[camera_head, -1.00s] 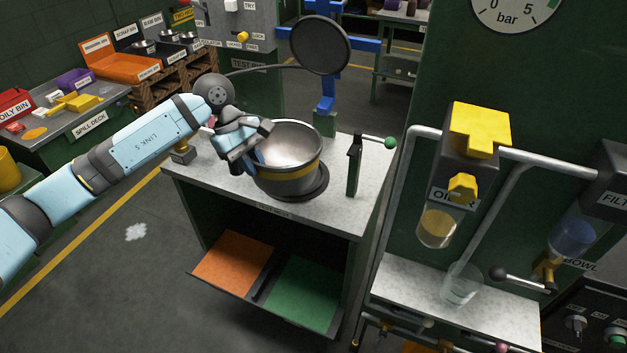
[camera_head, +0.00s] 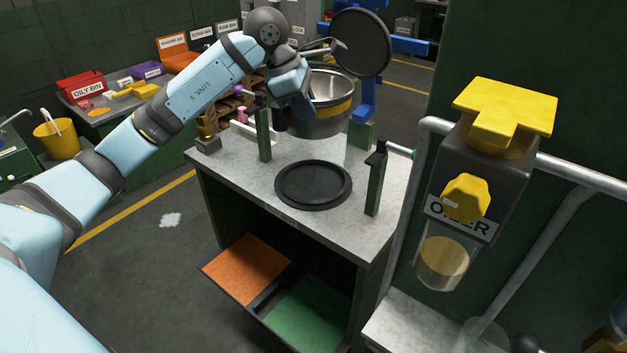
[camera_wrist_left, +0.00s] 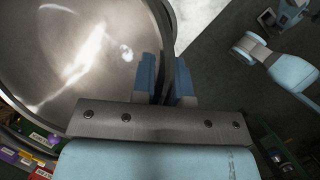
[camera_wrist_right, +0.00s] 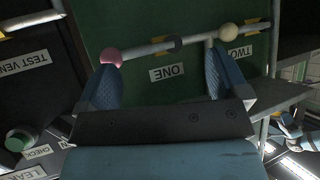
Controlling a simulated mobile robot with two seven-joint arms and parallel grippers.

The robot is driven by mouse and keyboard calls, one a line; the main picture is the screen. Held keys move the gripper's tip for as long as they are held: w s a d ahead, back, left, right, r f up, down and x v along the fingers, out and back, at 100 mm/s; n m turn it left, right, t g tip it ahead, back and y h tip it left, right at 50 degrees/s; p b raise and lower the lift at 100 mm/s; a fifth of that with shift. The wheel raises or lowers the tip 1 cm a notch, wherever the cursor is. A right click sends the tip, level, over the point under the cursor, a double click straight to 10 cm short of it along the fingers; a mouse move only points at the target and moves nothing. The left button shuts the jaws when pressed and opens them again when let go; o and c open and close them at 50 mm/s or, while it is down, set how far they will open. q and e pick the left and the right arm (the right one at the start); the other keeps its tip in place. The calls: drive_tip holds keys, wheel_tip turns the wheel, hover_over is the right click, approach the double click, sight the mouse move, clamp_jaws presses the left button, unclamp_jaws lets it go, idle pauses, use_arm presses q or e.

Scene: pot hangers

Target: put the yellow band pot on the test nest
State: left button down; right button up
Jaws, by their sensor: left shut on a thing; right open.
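The yellow band pot (camera_head: 328,118) is a steel pot with a yellow stripe, behind the black round plate as seen in the head view. It appears raised above the worktop. My left gripper (camera_head: 300,100) is shut on the pot's near-left wall. In the left wrist view the fingers (camera_wrist_left: 165,80) pinch the wall, with the shiny inside (camera_wrist_left: 85,60) at left. The black round plate (camera_head: 313,186), which looks like the test nest, lies bare on the grey worktop. My right gripper (camera_wrist_right: 160,85) is open and empty, seen only in the right wrist view.
Green posts stand left (camera_head: 263,135) and right (camera_head: 375,182) of the plate. A black disc (camera_head: 361,42) is held on a blue stand behind the pot. The oiler (camera_head: 470,180) stands at right. A rail with a pink ball (camera_wrist_right: 111,57) is by my right fingers.

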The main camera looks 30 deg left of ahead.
use_arm(q)
wheel_tip(320, 180, down, 17)
drive_tip(key=shift+f+b, duration=0.1)
drive_tip(key=shift+b, duration=0.6)
drive_tip(key=c, duration=1.1)
unclamp_jaws()
